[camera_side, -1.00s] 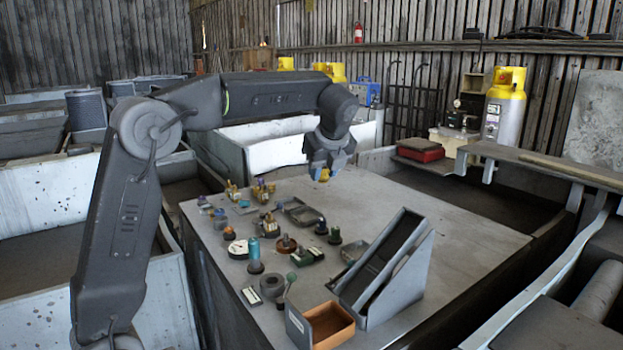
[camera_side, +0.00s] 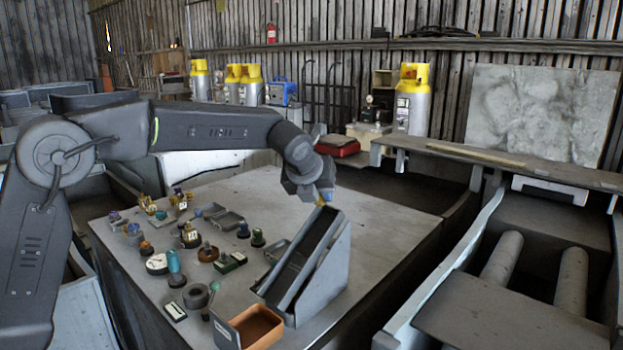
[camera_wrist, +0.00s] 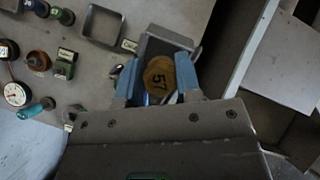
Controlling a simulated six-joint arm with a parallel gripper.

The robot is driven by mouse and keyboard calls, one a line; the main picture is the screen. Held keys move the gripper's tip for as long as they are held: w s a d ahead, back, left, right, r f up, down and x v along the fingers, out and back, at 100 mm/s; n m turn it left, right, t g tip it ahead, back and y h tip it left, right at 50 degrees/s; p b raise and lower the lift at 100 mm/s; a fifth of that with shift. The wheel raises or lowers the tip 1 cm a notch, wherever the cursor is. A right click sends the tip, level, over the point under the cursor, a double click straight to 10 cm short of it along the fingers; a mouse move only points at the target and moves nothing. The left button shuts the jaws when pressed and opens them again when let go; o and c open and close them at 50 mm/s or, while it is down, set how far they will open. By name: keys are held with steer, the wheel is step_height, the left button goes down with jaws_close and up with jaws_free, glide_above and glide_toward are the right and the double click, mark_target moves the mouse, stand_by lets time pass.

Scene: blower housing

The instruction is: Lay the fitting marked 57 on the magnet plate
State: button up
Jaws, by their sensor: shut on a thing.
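The yellow-brown round fitting marked 57 (camera_wrist: 158,74) is held between the blue-padded fingers of my gripper (camera_wrist: 157,86), its number facing the wrist camera. In the side view my gripper (camera_side: 321,193) is shut on it, just above the upper end of a sloped grey chute (camera_side: 318,262). The chute's upper end also shows behind the fitting in the wrist view (camera_wrist: 160,44). I cannot tell whether fitting and chute touch. I cannot tell which thing is the magnet plate; a flat grey tray (camera_side: 228,221) lies among the parts, and a square-rimmed one (camera_wrist: 103,24) shows in the wrist view.
An orange-brown bin (camera_side: 256,327) stands at the chute's lower end. Several small fittings, a gauge (camera_side: 157,264) and a green block (camera_side: 231,262) crowd the table's left and middle. The table's back right (camera_side: 385,215) is clear.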

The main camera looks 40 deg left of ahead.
mark_target(324, 219)
steer(key=shift+f, duration=2.9)
steer(key=shift+f, duration=0.15)
steer(key=o, duration=0.6)
steer(key=shift+s+f, duration=0.1)
steer(key=shift+o, duration=1.2)
steer(key=shift+r, duration=3.95)
steer(key=shift+r, duration=0.1)
